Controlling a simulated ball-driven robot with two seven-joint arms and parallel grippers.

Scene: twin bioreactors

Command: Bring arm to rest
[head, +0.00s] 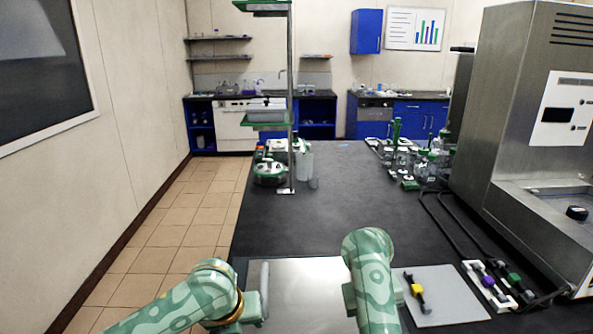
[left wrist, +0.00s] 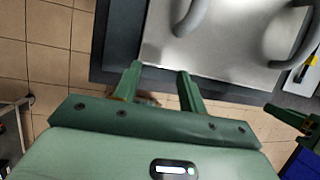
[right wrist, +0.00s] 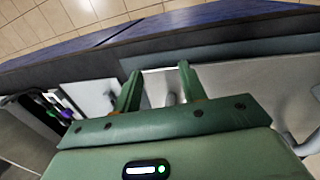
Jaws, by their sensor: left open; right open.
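My left gripper (head: 252,306) is at the bottom of the head view, beside the left grey handle (head: 264,288) of a shiny metal tray. In the left wrist view its fingers (left wrist: 159,70) are open and empty, near the tray's edge (left wrist: 225,72). My right arm reaches over the tray's right part in the head view, and its fingertips are hidden there. In the right wrist view the right gripper's fingers (right wrist: 160,72) are open with nothing between them. The tray's bare surface (head: 305,280) lies on the dark bench.
A grey mat (head: 450,300) with a black-and-yellow clamp (head: 417,290) lies right of my right arm, beside a white rack (head: 490,285). A large steel machine (head: 520,120) stands at right. Glassware stands farther back, near a green-shelved post (head: 290,150). The bench middle (head: 350,205) is clear.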

